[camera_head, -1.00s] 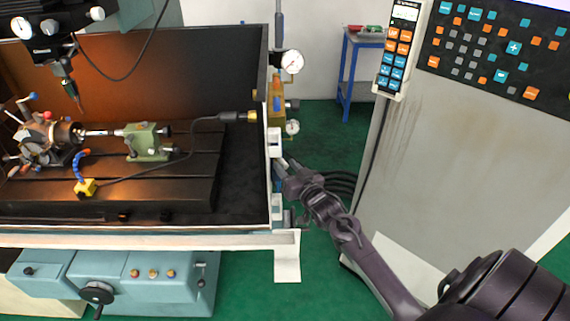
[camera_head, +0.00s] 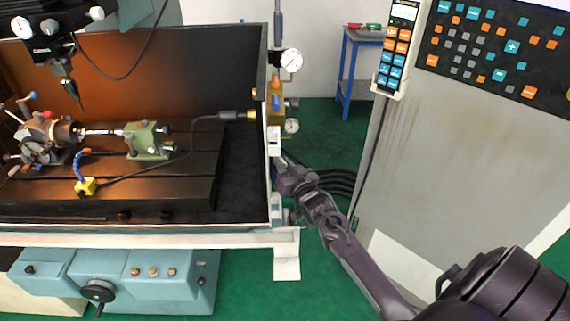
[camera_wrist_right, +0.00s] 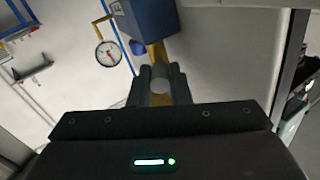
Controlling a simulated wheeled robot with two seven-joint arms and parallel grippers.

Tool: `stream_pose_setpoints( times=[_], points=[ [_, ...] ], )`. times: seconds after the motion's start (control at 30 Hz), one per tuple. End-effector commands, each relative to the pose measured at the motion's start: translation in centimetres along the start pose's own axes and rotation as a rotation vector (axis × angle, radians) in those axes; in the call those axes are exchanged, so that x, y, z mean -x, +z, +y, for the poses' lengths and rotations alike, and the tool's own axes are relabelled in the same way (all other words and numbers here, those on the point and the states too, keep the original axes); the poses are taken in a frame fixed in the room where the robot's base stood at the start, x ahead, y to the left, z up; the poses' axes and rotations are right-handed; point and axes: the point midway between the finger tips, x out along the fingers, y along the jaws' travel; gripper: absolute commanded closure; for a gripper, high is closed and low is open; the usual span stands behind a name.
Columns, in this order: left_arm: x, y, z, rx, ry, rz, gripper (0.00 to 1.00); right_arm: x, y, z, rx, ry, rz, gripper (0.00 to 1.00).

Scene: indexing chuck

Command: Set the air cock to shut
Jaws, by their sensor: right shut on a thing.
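My right gripper (camera_head: 281,160) reaches in from the lower right to the fittings on the machine's right edge. In the right wrist view its two fingers (camera_wrist_right: 160,84) are closed around a small piece with a round, pale grey end (camera_wrist_right: 160,86). Yellow brass-coloured parts (camera_wrist_right: 157,52) show just behind it. I take the held piece to be the air cock's handle, but the fingers hide most of it and its angle is unclear. In the head view the brass-coloured fitting with a blue part (camera_head: 276,104) sits above the gripper. My left gripper is not in view.
A pressure gauge (camera_head: 292,61) stands above the fittings, and a smaller gauge (camera_head: 292,126) is beside them. The grey control cabinet (camera_head: 450,170) rises to the right, with dark hoses (camera_head: 338,182) near my arm. A machine tray (camera_head: 245,195) lies left.

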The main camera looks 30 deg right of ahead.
Motion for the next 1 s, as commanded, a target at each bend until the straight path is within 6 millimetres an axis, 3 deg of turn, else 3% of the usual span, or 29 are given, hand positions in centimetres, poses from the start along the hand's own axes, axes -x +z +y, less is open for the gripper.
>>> stream_pose_setpoints(
  times=[0.4, 0.43, 0.6, 1.0],
  points=[
    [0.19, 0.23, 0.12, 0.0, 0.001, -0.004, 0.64, 0.01, -0.02, -0.32, -0.001, 0.064, 0.011, 1.0],
    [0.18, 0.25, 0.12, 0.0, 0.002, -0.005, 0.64, 0.01, -0.01, -0.31, -0.001, 0.064, 0.011, 0.82],
    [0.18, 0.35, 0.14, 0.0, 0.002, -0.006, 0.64, 0.02, -0.01, -0.29, -0.001, 0.064, 0.011, 0.61],
    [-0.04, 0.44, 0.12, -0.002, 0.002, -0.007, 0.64, -0.02, 0.0, 0.07, 0.005, 0.015, 0.003, 0.61]
  ],
)
